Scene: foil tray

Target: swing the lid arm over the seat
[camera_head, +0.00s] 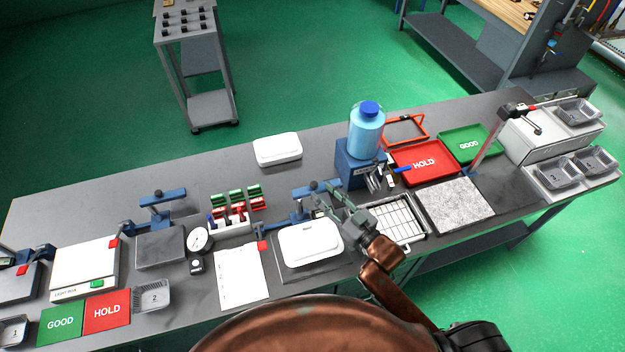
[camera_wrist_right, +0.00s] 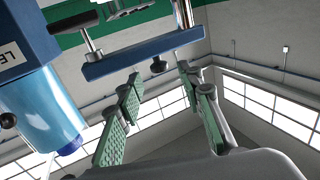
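The blue lid arm (camera_head: 300,191) stands behind the seat (camera_head: 290,272), a dark plate near the front edge of the bench. A white tray (camera_head: 310,242) lies on the seat. My right gripper (camera_head: 324,197) is open just beside the lid arm's crossbar, above the back of the white tray. In the right wrist view the open fingers (camera_wrist_right: 160,78) point at the blue crossbar (camera_wrist_right: 145,51), which lies across and beyond the fingertips with nothing clearly between the pads. I cannot tell whether they touch. My left gripper is not in view.
A blue stand with a light-blue bottle (camera_head: 366,130) is close behind my right gripper. A wire-grid tray (camera_head: 398,222) and a granite plate (camera_head: 455,204) lie to the right. A paper sheet (camera_head: 240,279) lies left of the seat. Another white tray (camera_head: 277,150) lies behind.

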